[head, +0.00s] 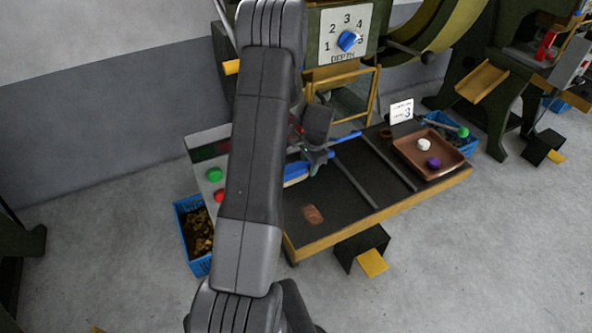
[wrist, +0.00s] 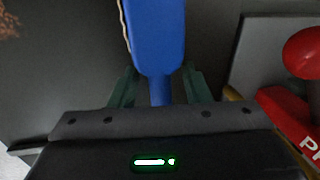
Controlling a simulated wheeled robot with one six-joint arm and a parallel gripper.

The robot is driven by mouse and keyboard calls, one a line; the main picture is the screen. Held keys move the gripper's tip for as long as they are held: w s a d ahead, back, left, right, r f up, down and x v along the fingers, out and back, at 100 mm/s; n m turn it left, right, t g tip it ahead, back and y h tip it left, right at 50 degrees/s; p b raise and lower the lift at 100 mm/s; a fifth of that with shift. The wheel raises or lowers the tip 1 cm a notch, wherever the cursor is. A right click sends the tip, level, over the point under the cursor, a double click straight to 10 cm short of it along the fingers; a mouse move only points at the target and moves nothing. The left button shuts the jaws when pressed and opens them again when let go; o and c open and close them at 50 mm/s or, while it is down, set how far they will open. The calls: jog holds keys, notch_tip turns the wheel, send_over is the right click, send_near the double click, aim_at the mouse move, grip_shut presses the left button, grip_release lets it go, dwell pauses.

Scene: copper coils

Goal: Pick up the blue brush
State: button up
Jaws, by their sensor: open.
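The blue brush (head: 297,171) lies on the dark bench top, its pale bristle edge showing and its thin blue handle pointing to the back right. In the wrist view the wide blue head of the brush (wrist: 155,35) runs up from a narrow neck. My gripper (head: 317,160) is over the brush in the head view and hides part of it. In the wrist view my gripper (wrist: 160,84) is open, with one green finger on each side of the neck. I cannot tell whether either finger touches it.
A brown tray (head: 405,159) with white and purple knobs stands right. Low rails cross the bench.

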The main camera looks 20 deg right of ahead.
grip_shut()
jog(key=shift+r, duration=0.1)
notch_tip(320, 180, up, 10)
jog(key=shift+f+b, duration=0.1)
jog(key=shift+b, duration=0.2)
